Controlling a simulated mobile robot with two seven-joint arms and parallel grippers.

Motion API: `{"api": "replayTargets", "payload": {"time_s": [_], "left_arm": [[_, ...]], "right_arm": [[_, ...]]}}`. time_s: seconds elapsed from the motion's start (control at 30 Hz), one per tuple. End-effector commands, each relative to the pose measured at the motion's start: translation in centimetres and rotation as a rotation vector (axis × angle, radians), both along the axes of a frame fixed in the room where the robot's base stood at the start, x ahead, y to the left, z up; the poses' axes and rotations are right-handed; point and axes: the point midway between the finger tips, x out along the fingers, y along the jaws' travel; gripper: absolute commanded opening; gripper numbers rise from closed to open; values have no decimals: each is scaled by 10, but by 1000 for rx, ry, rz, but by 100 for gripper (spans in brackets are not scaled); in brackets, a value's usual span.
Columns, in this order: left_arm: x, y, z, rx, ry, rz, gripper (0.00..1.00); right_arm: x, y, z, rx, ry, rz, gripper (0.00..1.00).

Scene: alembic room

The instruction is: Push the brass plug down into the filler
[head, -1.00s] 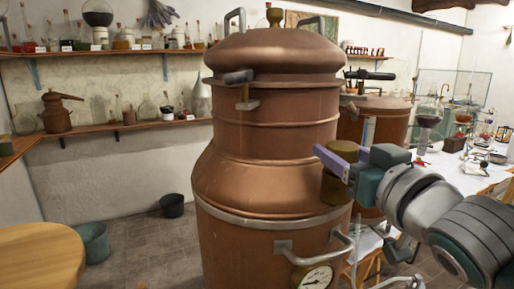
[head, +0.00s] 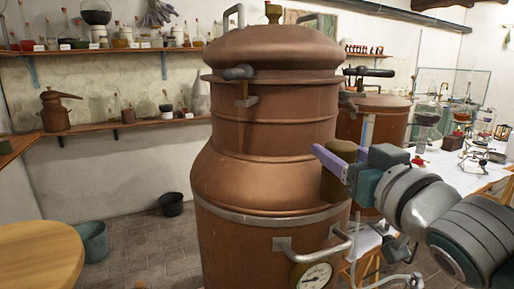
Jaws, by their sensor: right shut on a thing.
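The brass plug (head: 332,186) is a dull olive-brass cylinder at the right shoulder of the large copper still (head: 262,185). My right gripper (head: 336,163) is shut on the plug, with a purple finger across its near side. Part of the plug shows above the finger and part below. The plug looks upright. Its lower end is against or just in front of the still's shoulder. I cannot make out the filler's opening, so I cannot tell how deep the plug sits. My left gripper is not in view.
A looped handle (head: 328,246) and a dial gauge (head: 316,276) stick out low on the still. A second copper vessel (head: 385,118) stands behind my right gripper. A white table (head: 455,182) with glassware is at the right. A round wooden table (head: 40,255) is at lower left.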

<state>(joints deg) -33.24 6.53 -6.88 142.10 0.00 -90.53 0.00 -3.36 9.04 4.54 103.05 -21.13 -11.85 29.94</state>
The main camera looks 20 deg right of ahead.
Motion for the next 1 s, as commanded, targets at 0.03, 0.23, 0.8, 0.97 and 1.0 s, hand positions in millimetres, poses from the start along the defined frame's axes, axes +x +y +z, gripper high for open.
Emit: {"api": "replayTargets", "payload": {"time_s": [0.03,0.23,0.8,0.97,1.0], "left_arm": [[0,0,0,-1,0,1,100],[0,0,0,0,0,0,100],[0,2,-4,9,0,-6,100],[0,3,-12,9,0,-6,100],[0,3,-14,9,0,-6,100]], "right_arm": [[0,0,0,0,-1,0,0],[0,0,0,0,-1,0,74],[-9,1,-2,1,2,0,94],[-35,5,-4,0,2,0,94],[-43,7,-4,0,2,0,94]]}}
